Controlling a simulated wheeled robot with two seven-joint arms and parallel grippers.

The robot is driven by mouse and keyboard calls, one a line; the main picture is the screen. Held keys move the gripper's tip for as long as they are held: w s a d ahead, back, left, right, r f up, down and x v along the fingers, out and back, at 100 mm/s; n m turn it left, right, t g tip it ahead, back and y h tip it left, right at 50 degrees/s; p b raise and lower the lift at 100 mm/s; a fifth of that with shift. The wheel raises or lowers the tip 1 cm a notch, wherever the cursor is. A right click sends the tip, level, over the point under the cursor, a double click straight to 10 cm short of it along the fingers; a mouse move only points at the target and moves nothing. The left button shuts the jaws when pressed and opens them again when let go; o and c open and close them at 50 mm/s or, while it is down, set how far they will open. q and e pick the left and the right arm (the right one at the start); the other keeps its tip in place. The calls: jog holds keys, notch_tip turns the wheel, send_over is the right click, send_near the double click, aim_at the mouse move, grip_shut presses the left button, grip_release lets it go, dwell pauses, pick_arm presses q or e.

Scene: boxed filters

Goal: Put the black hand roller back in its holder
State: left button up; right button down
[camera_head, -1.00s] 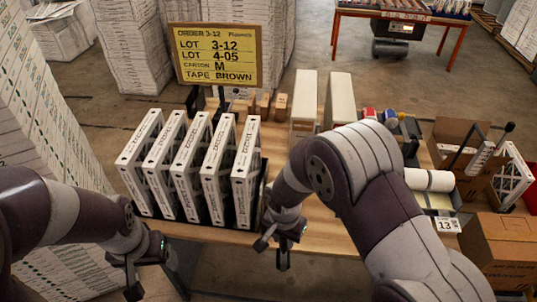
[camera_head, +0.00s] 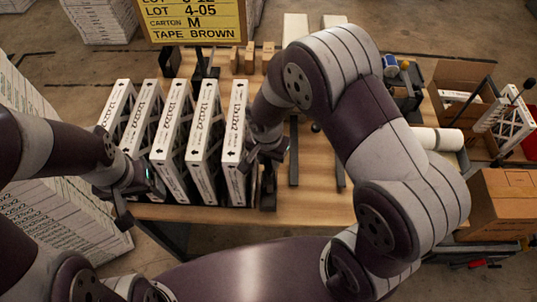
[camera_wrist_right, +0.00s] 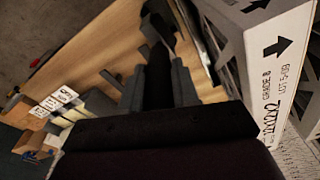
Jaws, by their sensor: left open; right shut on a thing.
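My right gripper (camera_head: 266,152) is beside the right end of the filter row, close to the rightmost boxed filter (camera_head: 235,135). In the right wrist view its grey fingers (camera_wrist_right: 158,85) are shut on a black bar-like thing, which appears to be the black hand roller (camera_wrist_right: 157,68). Much of it is hidden by the gripper, and its lower part is dark. I cannot clearly make out the holder. My left gripper (camera_head: 130,200) is open and empty at the table's front edge, in front of the left filters.
Several white boxed filters (camera_head: 172,130) stand upright in a row. An order sign (camera_head: 195,20) stands behind them. To the right are a white roll (camera_head: 437,138), an open carton (camera_head: 455,85) and a closed carton (camera_head: 503,205). Bare wooden table (camera_head: 315,205) lies right of my right gripper.

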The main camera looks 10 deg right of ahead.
jog(key=f+b, duration=0.1)
jog(key=w+f+b, duration=0.1)
jog(key=f, duration=0.1)
jog(key=w+f+b, duration=0.1)
jog(key=shift+w+f, duration=0.1)
jog(key=shift+f, duration=0.25)
jog(key=f+b, duration=0.2)
jog(key=s+f+b, duration=0.1)
jog(key=b, duration=0.1)
jog(key=shift+s+f, duration=0.1)
jog(key=shift+f, duration=0.25)
jog(key=f+b, duration=0.3)
jog(key=f, duration=0.1)
jog(key=shift+w, duration=0.25)
jog(key=shift+w+f+b, duration=0.1)
jog(key=shift+f+b, duration=0.35)
jog(key=shift+b, duration=0.15)
jog(key=shift+s+r, duration=0.15)
jog(key=shift+s, duration=0.05)
jog(key=c, duration=1.3)
grip_release()
jog(key=o, duration=0.5)
pick_arm(q)
notch_tip(320, 180, down, 12)
jog(key=w, duration=0.1)
jog(key=shift+w+r, duration=0.2)
jog(key=shift+w, duration=0.1)
pick_arm(e)
jog(key=shift+o, duration=0.2)
jog(key=shift+w, duration=0.1)
